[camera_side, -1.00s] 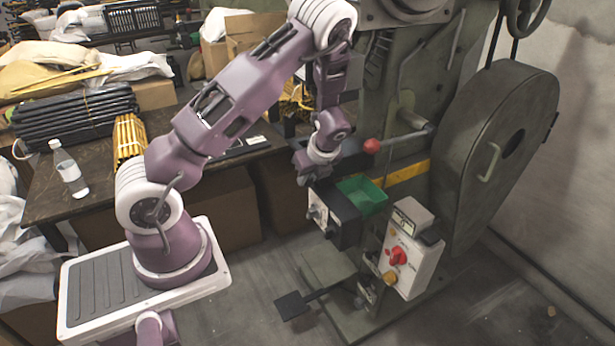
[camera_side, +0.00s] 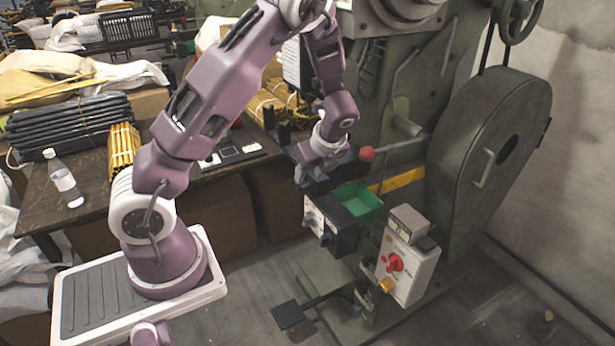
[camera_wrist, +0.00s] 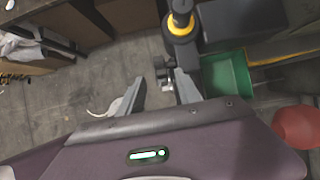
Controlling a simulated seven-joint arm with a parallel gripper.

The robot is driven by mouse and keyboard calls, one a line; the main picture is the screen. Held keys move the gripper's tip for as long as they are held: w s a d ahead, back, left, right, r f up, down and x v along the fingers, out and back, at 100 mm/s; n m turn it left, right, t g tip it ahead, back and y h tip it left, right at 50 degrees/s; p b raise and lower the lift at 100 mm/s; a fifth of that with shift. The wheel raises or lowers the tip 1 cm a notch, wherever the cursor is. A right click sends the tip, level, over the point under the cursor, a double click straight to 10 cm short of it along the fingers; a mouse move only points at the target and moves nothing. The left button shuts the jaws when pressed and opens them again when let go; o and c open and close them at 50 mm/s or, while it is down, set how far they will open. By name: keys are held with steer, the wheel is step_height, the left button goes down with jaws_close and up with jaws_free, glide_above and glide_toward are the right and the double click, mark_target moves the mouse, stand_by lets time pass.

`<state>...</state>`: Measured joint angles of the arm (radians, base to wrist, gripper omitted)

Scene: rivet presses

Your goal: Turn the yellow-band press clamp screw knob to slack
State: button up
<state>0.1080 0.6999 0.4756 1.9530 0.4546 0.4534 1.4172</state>
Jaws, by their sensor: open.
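The press (camera_side: 405,180) carries a yellow band below a red-ball lever (camera_side: 366,154). A dark box with small pale knobs (camera_side: 313,215) on its left face sits in front of the band. My gripper (camera_side: 308,180) is just above this box. In the wrist view my gripper (camera_wrist: 158,88) is open and empty, with small grey knobs (camera_wrist: 163,72) near its right finger. I cannot tell whether it touches them. A black post with a yellow ring (camera_wrist: 181,22) stands farther off in that view. I cannot tell which part is the clamp screw knob.
A green bin (camera_side: 357,200) lies right of the gripper, also seen in the wrist view (camera_wrist: 228,72). The red ball (camera_wrist: 297,127) is close on the right there. A white control box (camera_side: 408,265) with a red knob stands lower right.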

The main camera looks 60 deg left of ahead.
mark_target(302, 188)
steer(key=shift+o, duration=2)
steer(key=a+m+t, duration=0.1)
steer(key=a+m, duration=0.2)
steer(key=a+f+m+t, duration=0.1)
steer(key=m, duration=0.1)
steer(key=shift+a+t+h, duration=0.2)
steer(key=shift+t+h, duration=0.1)
steer(key=m+t+h, duration=0.1)
steer(key=m, duration=0.1)
steer(key=shift+d+f+m+h, duration=0.1)
steer(key=shift+f+m+h, duration=0.05)
steer(key=shift+m+h, duration=0.2)
steer(key=shift+s+d+m+t+h, duration=0.2)
steer(key=shift+m+h, duration=0.1)
steer(key=shift+m, duration=0.35)
steer(key=shift+s+d+m+t+h, duration=0.1)
steer(key=shift+m+t+h, duration=0.15)
steer(key=shift+m, duration=0.35)
steer(key=f+m+h, duration=0.1)
steer(key=m, duration=0.1)
steer(key=f+m+h, duration=0.1)
steer(key=f+m, duration=0.1)
steer(key=m, duration=0.1)
steer(key=f+m, duration=0.1)
steer(key=m, duration=0.1)
steer(key=shift+s+a+f+m+h, duration=0.2)
steer(key=shift+a+f+m+h, duration=0.15)
steer(key=shift+f+m+h, duration=0.05)
steer(key=shift+c, duration=0.5)
